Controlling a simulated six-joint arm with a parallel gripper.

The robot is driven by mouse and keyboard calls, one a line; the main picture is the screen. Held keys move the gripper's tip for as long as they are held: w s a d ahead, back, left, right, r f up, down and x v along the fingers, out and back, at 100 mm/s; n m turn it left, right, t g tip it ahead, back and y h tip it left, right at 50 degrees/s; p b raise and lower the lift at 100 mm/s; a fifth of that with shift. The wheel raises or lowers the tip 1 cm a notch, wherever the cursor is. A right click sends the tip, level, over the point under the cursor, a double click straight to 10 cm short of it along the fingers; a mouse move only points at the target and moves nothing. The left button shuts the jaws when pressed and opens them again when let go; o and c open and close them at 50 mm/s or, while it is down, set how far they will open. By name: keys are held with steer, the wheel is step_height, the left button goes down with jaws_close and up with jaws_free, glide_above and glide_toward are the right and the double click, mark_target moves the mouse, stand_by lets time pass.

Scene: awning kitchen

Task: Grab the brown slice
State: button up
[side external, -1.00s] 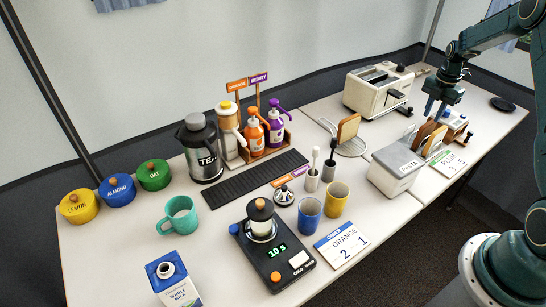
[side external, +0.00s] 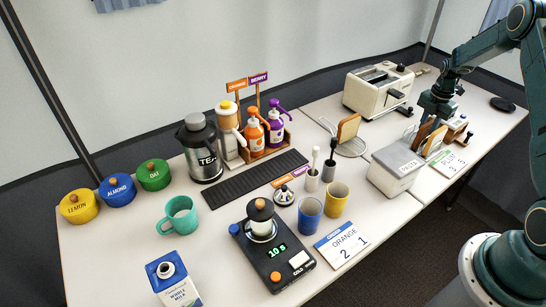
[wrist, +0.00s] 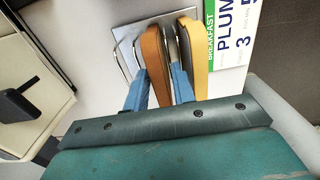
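The brown slice (wrist: 154,58) stands upright in a wire rack, and it also shows in the side view (side external: 422,135). A yellower slice (wrist: 190,55) stands just to its right in the same rack. My gripper (wrist: 159,88) is lowered over the rack with its two blue fingers on either side of the brown slice. The right finger sits between the two slices. The fingers look open, close to the slice's faces. In the side view my gripper (side external: 427,121) partly hides the rack and slices.
A white lidded bin (side external: 394,170) stands just in front of the rack. A PLUM card (side external: 450,163) lies to its right. A cream toaster (side external: 379,90) stands behind.

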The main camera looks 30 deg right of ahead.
steer(key=c, duration=0.5)
steer(key=shift+r, duration=0.1)
steer(key=shift+c, duration=0.2)
step_height(320, 180, up, 20)
stand_by(0.6)
stand_by(0.4)
